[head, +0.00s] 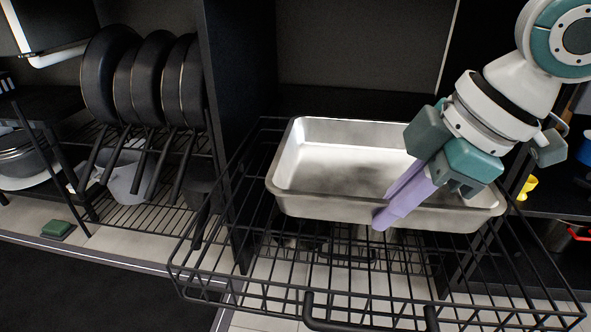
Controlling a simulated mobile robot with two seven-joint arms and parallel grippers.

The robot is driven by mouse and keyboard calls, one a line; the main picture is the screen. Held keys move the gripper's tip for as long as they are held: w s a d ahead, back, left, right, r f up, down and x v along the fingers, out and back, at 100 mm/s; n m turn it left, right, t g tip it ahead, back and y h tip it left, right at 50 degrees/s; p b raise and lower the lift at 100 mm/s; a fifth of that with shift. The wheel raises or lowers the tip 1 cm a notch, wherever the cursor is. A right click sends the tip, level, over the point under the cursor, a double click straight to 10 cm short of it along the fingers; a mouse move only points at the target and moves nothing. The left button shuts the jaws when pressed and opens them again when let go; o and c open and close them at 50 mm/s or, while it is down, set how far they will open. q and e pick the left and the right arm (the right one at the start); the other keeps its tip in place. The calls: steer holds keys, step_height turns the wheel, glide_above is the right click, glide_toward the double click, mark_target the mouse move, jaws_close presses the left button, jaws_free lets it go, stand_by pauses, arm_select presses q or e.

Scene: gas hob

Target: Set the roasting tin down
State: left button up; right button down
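The roasting tin (345,200) is a shallow, silver metal tin, empty and roughly level. It is in the head view, over the back part of a black wire pull-out basket (300,300). I cannot tell whether its base touches the wires. My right gripper (386,208) comes in from the upper right. Its purple fingers straddle the tin's near wall, right of the middle, one inside and one outside, and look closed on it. The fingers hide part of the near rim. My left gripper is not in view.
Several dark pans (145,80) stand on edge in a rack at the left, beyond a dark upright panel (238,100). A green sponge (57,229) lies at the lower left. Coloured items, including a yellow one (527,187), sit at the right. The basket's front is empty.

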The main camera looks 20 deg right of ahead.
step_height(320, 180, down, 8)
steer(key=b, duration=0.4)
steer(key=shift+w+a+f, duration=0.1)
steer(key=shift+f, duration=0.1)
step_height(320, 180, down, 4)
steer(key=b, duration=0.3)
steer(key=shift+f, duration=0.2)
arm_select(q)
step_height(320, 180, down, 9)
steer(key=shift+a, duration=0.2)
arm_select(e)
steer(key=shift+r, duration=0.15)
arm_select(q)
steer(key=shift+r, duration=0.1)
arm_select(e)
steer(key=c, duration=1.5)
jaws_free()
steer(key=shift+f, duration=0.2)
steer(key=o, duration=0.4)
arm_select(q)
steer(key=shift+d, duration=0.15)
arm_select(e)
steer(key=shift+o, duration=0.2)
steer(key=shift+r, duration=0.1)
